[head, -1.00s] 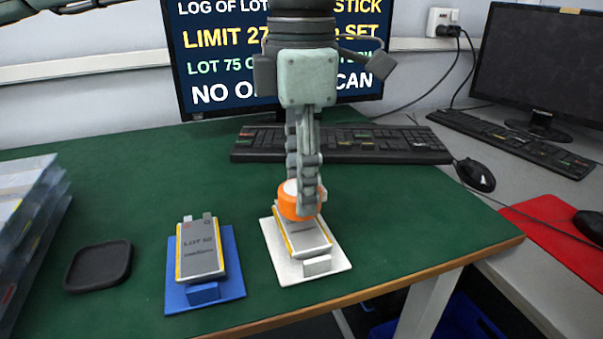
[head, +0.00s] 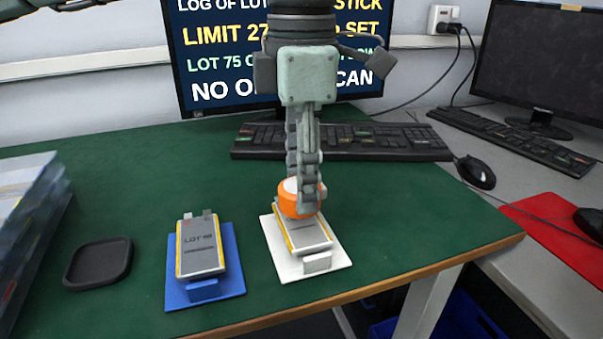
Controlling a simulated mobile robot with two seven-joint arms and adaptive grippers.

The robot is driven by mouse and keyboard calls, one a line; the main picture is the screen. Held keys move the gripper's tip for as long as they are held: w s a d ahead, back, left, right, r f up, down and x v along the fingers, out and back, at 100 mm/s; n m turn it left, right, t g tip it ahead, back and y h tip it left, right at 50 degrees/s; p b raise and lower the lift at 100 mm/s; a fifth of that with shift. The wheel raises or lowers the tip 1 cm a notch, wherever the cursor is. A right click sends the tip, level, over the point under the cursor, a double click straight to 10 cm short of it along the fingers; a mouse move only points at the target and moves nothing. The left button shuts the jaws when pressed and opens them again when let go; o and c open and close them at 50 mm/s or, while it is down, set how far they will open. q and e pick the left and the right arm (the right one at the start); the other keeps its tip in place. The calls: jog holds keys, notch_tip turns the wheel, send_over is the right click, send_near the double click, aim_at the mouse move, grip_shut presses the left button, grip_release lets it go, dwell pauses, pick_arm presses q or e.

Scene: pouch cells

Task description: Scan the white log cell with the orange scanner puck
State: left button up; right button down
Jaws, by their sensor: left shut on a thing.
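The white log cell (head: 309,236) is a flat silver pouch with yellow edges, lying on a white plate (head: 290,268) at the table's middle front. My left gripper (head: 305,190) points down over its far end. The gripper is shut on the orange scanner puck (head: 297,208), which has a white top. The puck is at the cell's far end and hides that part and any label there. I cannot tell whether puck and cell touch. My right gripper is not in view.
A similar cell (head: 200,248) marked LOT lies on a blue plate (head: 233,275) to the left. A black tray (head: 98,265) and stacked folders (head: 35,215) are further left. A keyboard (head: 375,143) and a text screen (head: 215,60) stand behind. The green table's left middle is clear.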

pick_arm(q)
jog(key=shift+r, duration=0.1)
jog(key=shift+r+p, duration=1.95)
jog(key=shift+r, duration=1.05)
jog(key=shift+f, duration=0.1)
